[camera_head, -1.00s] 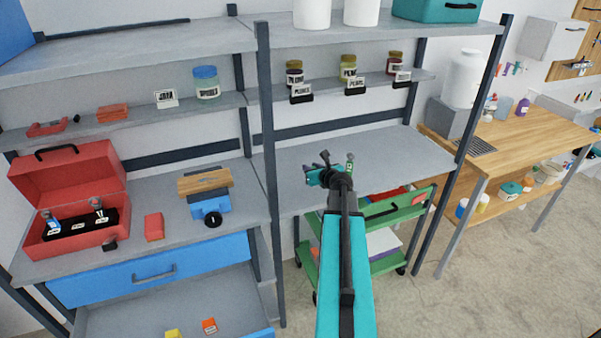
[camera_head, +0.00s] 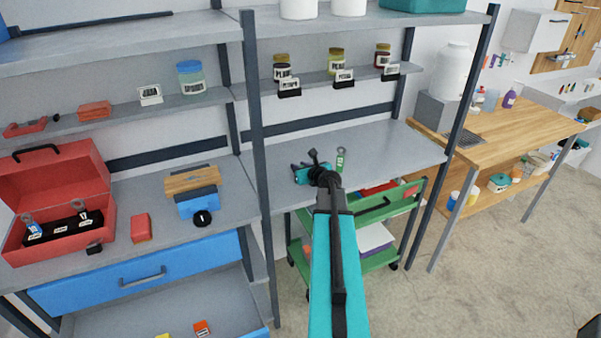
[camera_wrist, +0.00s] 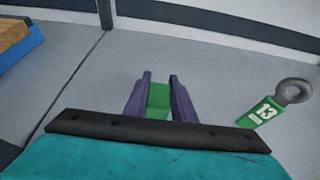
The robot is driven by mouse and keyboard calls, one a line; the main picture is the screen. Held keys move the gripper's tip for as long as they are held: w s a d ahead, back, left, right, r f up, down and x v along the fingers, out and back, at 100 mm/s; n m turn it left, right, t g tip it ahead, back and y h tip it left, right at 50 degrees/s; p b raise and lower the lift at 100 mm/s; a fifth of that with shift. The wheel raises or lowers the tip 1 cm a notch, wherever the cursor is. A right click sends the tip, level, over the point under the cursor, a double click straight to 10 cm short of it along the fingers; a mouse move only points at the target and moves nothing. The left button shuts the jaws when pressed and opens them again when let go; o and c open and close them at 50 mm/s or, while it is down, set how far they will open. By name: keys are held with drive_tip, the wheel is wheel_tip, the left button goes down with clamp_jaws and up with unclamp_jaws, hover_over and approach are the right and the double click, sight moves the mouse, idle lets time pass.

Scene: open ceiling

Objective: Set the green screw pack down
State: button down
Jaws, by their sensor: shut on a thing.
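In the wrist view, the green screw pack (camera_wrist: 158,97) sits between the two purple fingers of my gripper (camera_wrist: 158,90), which are shut on it. The pack is small and mostly hidden by the fingers and the teal arm body. In the head view, my gripper (camera_head: 316,173) is over the front part of the grey worktop (camera_head: 390,148) in the right-hand bay; the pack cannot be made out there. I cannot tell whether the pack touches the worktop.
A green ring-ended tool marked 13 (camera_wrist: 262,112) lies right of my gripper; it also shows in the head view (camera_head: 340,158). A rack post (camera_head: 256,130) stands left. A green cart (camera_head: 385,205) is below. The worktop's right half is clear.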

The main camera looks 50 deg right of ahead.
drive_tip(key=shift+a+f, duration=0.1)
drive_tip(key=shift+f, duration=0.2)
drive_tip(key=shift+f, duration=0.1)
drive_tip(key=c, duration=1.5)
unclamp_jaws()
drive_tip(key=b+v, duration=0.2)
drive_tip(key=v, duration=0.9)
drive_tip(key=shift+s, duration=0.3)
drive_tip(key=shift+w+r, duration=0.1)
drive_tip(key=shift+r, duration=0.25)
